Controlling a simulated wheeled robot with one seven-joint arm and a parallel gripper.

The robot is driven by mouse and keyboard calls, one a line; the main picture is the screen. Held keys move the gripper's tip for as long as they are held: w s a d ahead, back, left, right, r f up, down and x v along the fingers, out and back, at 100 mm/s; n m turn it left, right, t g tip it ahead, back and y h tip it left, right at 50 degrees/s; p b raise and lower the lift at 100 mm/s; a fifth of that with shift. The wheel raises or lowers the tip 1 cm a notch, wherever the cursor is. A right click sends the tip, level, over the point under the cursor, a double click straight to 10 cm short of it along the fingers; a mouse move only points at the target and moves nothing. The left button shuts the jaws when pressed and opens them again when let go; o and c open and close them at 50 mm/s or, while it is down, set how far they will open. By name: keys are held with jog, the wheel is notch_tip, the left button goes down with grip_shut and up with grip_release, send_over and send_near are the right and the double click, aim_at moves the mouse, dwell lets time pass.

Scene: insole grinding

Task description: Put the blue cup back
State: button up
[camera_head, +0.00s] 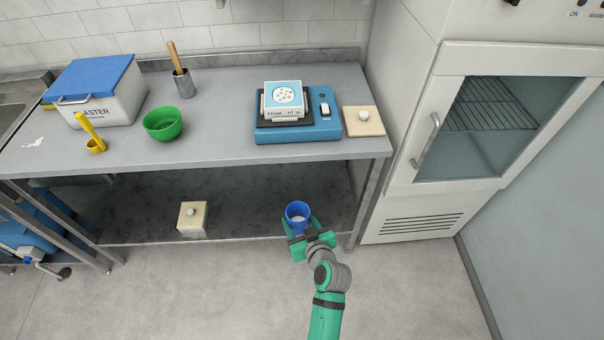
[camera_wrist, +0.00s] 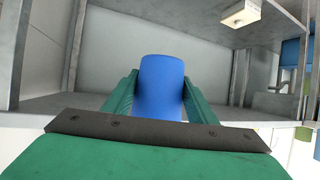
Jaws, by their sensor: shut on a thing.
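The blue cup (camera_head: 297,213) is held between the green fingers of my gripper (camera_head: 299,226), near the front edge of the lower shelf (camera_head: 255,200). The cup looks upright, with its open rim showing in the head view and something pale inside. In the wrist view the cup (camera_wrist: 162,85) stands between the two fingers of my gripper (camera_wrist: 160,95), with a finger against each side. Whether its base touches the shelf is hidden.
The steel table top (camera_head: 220,135) holds a white box with a blue lid (camera_head: 95,90), a yellow scoop (camera_head: 93,140), a green bowl (camera_head: 163,123), a blue device (camera_head: 300,128) and a cream lidded block (camera_head: 363,120). A similar block (camera_head: 192,217) sits on the lower shelf. A cabinet (camera_head: 420,180) stands right.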

jog(key=s+a+f+m+h, duration=0.1)
jog(key=s+f+m+h, duration=0.1)
jog(key=f, duration=0.4)
jog(key=s+a+f+m+h, duration=0.1)
jog(key=s+f+h, duration=0.1)
jog(key=f, duration=0.5)
jog(key=shift+s+a+f+m+t, duration=0.15)
jog(key=shift+s+f+m+t, duration=0.15)
jog(key=shift+s+m, duration=0.15)
